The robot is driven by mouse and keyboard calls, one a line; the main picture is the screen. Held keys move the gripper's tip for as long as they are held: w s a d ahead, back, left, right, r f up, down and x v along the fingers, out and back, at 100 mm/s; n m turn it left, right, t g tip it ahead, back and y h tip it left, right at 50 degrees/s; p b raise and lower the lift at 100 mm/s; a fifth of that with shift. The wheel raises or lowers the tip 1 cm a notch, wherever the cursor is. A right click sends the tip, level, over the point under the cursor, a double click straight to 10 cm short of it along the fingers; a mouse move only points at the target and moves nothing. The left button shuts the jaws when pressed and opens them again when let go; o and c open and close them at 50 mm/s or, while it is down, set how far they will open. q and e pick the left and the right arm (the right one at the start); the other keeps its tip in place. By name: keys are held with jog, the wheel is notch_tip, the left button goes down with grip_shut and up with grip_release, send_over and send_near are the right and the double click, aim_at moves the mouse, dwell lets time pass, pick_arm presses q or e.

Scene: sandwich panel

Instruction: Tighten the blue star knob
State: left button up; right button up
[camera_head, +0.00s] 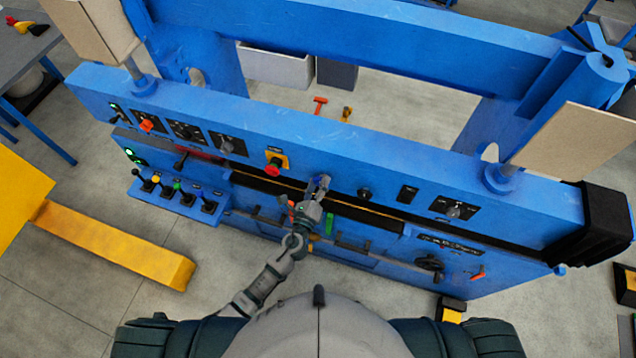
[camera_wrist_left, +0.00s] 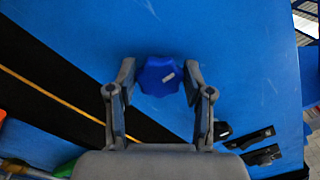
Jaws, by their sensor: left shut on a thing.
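The blue star knob (camera_wrist_left: 159,76) sits on the blue panel face, between the two fingers of my left gripper (camera_wrist_left: 158,85) in the left wrist view. The fingers are shut on the knob, one at each side of it. In the head view my left gripper (camera_head: 319,186) reaches the front of the blue panel (camera_head: 345,170) near its middle. The knob is mostly hidden by the gripper there. A small pale mark shows on the knob's face. My right gripper is not in view.
A red emergency button (camera_head: 273,168) on a yellow plate is left of my left gripper. A small black knob (camera_head: 364,193) is to its right. Several levers (camera_head: 178,191) stand on a ledge at the left. A dark slot with a yellow line runs below the panel face.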

pick_arm(q)
jog(key=shift+s+d+f, duration=0.1)
jog(key=shift+s+f, duration=0.15)
jog(key=shift+f, duration=0.25)
jog(key=o, duration=1.1)
jog(key=shift+o, duration=0.2)
jog(key=shift+w+r, duration=0.1)
jog(key=shift+r, duration=0.1)
jog(key=v, duration=1.2)
